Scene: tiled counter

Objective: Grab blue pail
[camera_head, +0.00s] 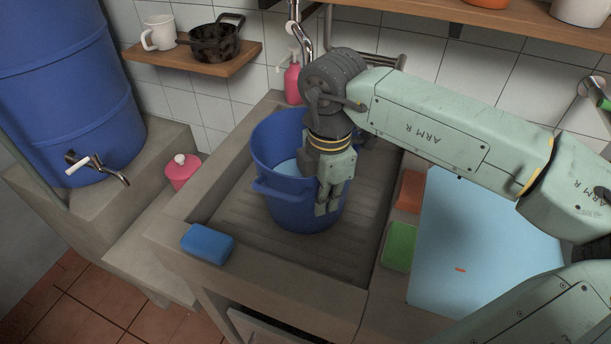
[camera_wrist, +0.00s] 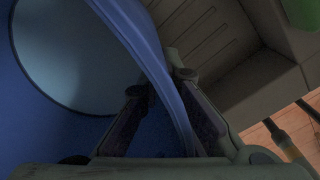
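The blue pail (camera_head: 275,200) stands upright in the sink basin, with a pale round bottom visible inside. In the head view my gripper (camera_head: 328,205) points down at the pail's near right side and covers part of its wall. In the wrist view the pail's curved rim (camera_wrist: 150,45) passes between the two fingers of my gripper (camera_wrist: 163,88). One finger is on the inner side and the other on the outer side. The fingertips are close together, with the rim filling most of the gap, so it looks shut on the rim. The lower finger contact is dark and partly hidden.
A blue sponge (camera_head: 208,244) lies on the sink's front left rim. A green sponge (camera_head: 399,246) and a reddish-brown block (camera_head: 410,191) lie right of the basin, beside a light blue board (camera_head: 480,240). A pink soap bottle (camera_head: 293,82) stands behind the pail, near the faucet (camera_head: 300,35).

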